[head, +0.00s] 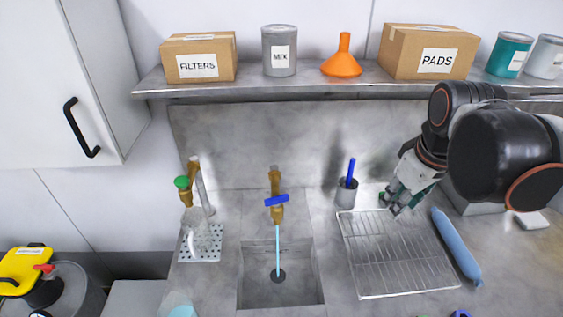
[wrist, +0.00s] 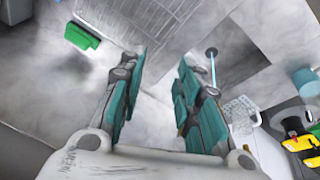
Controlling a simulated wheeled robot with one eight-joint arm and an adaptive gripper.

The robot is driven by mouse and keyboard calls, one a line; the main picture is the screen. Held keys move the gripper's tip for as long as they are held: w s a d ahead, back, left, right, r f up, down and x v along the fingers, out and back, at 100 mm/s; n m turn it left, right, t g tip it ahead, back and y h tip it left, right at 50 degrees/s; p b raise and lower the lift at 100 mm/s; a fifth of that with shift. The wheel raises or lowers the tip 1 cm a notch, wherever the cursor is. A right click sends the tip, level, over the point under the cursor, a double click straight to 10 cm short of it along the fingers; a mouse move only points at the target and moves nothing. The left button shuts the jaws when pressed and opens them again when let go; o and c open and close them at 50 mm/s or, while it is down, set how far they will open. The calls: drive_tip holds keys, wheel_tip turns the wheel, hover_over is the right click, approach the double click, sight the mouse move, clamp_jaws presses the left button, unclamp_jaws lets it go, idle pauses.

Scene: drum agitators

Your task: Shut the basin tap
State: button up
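The basin tap (head: 276,195) is brass with a blue lever handle (head: 277,201) lying roughly crosswise. A light-blue stream of water (head: 278,250) runs from it into the grey basin (head: 308,292), straight down to the drain. The stream (wrist: 213,70) and the drain (wrist: 211,51) also show in the wrist view, but the tap handle does not. My gripper (head: 395,205) is over the back of the wire rack, well to the right of the tap. In the wrist view its two teal-padded fingers (wrist: 157,78) stand apart with nothing between them.
A second brass tap with a green knob (head: 182,182) stands left, over a perforated tray (head: 201,252). A cup with a blue-handled tool (head: 347,190) stands between basin tap and gripper. The wire rack (head: 395,255) lies right of the basin. A loaded shelf (head: 340,82) runs above.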

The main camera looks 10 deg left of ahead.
drive_tip(key=w+a+r+n+g+p, duration=0.3)
drive_tip(key=w+a+r+n+p, duration=0.2)
drive_tip(key=w+r+p, duration=0.3)
drive_tip(key=n+p, duration=0.5)
drive_tip(key=n, duration=0.7)
hover_over(277, 197)
wheel_tip(277, 197, down, 4)
wheel_tip(277, 197, down, 13)
drive_tip(key=b, duration=0.7)
drive_tip(key=shift+r+b, duration=0.2)
drive_tip(key=shift+b, duration=0.15)
clamp_jaws()
